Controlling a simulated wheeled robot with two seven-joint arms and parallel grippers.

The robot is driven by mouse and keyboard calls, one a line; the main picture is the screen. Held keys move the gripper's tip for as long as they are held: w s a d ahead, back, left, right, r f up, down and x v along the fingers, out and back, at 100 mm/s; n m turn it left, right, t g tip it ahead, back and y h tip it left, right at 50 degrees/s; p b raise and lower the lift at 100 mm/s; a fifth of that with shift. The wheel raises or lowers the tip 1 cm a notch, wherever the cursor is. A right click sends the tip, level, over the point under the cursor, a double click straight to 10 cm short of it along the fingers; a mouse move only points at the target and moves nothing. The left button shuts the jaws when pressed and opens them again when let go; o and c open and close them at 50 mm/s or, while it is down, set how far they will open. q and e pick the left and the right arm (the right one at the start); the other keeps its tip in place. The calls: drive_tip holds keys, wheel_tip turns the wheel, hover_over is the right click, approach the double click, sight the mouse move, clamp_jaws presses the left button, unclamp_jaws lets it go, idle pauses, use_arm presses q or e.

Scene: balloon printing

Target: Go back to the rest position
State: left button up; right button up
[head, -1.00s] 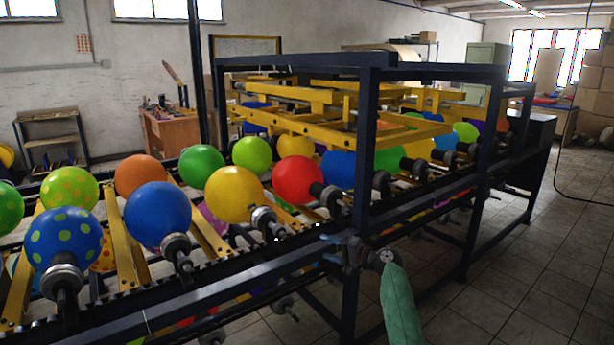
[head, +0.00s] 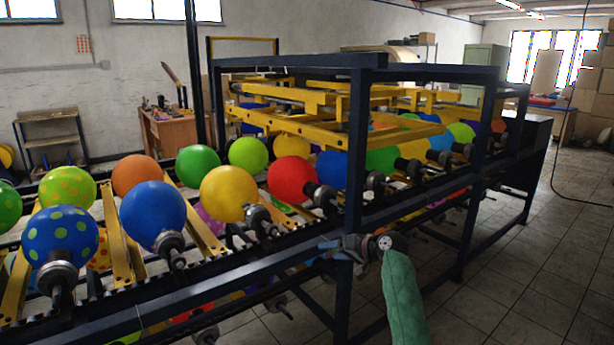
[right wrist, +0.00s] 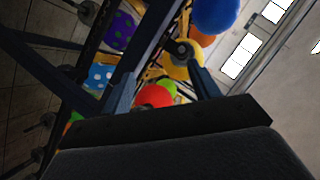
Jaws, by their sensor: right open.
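My right gripper (head: 328,243) is in front of the dark blue machine frame (head: 420,75) in the head view, its arm in a green sleeve coming up from the bottom. In the right wrist view the gripper (right wrist: 160,82) is open, its two fingers spread apart with nothing held between them. Balloons and frame bars show beyond the fingers. My left gripper is not in view.
The balloon line (head: 215,270) runs diagonally from lower left to the machine, carrying a yellow balloon (head: 229,194), a red balloon (head: 292,179), a blue balloon (head: 153,210) and others. Tiled floor (head: 510,270) at the right is clear.

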drive_tip(key=s+d+f+n+h, duration=0.1)
drive_tip(key=s+d+h, duration=0.1)
drive_tip(key=s, duration=0.5)
drive_tip(key=s+d+f+h, duration=0.2)
drive_tip(key=s+h, duration=0.1)
drive_tip(key=s, duration=0.4)
drive_tip(key=s+d+f+n+h, duration=0.1)
drive_tip(key=s+h, duration=0.1)
drive_tip(key=s, duration=0.4)
drive_tip(key=s+f+g, duration=0.1)
drive_tip(key=s+f, duration=0.6)
drive_tip(key=s, duration=0.6)
drive_tip(key=s+f+g+h, duration=0.1)
drive_tip(key=s+f+g, duration=0.1)
drive_tip(key=s+f, duration=0.6)
drive_tip(key=s+f+g+h, duration=0.1)
drive_tip(key=s+f, duration=0.7)
drive_tip(key=s, duration=1.2)
drive_tip(key=shift+d+m+g, duration=0.3)
drive_tip(key=shift+d+g, duration=0.1)
drive_tip(key=shift+g, duration=0.2)
